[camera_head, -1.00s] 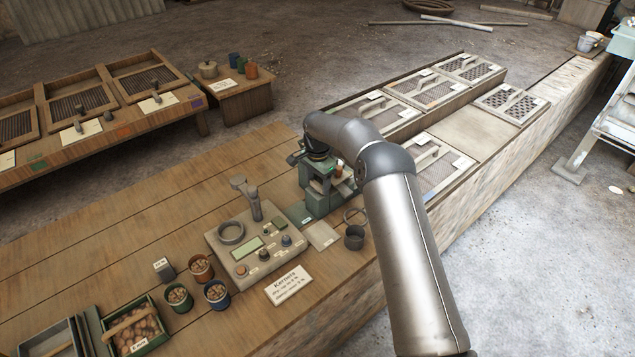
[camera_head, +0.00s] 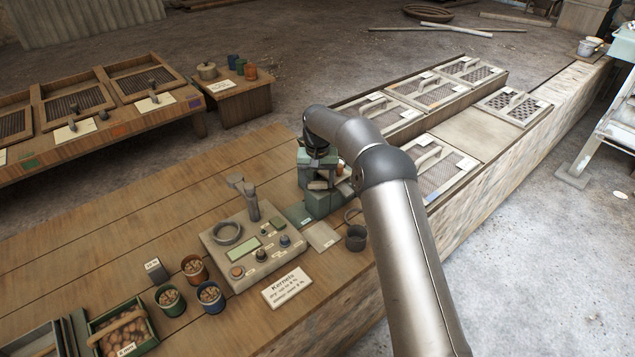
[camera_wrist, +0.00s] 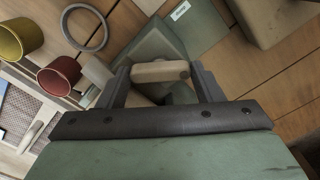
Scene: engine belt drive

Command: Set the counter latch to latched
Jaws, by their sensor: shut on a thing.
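A green machine (camera_head: 317,204) stands on the wooden counter, under the end of my arm. My gripper (camera_wrist: 162,78) is over it, with a dark finger at each side of a short pale wooden bar (camera_wrist: 160,71). It is shut on this bar, which has a dark round spot near its right end. In the head view my gripper (camera_head: 319,184) is small and partly merges with the green machine. I cannot tell whether the bar is the counter latch, or how the latch is set.
A grey box with a display (camera_head: 243,248) stands left of the machine. A dark cup (camera_head: 356,238) stands close on its right. Small nut-filled pots (camera_head: 170,300) and a green nut tray (camera_head: 122,330) are at front left. Mesh-covered frames (camera_head: 425,88) lie behind right.

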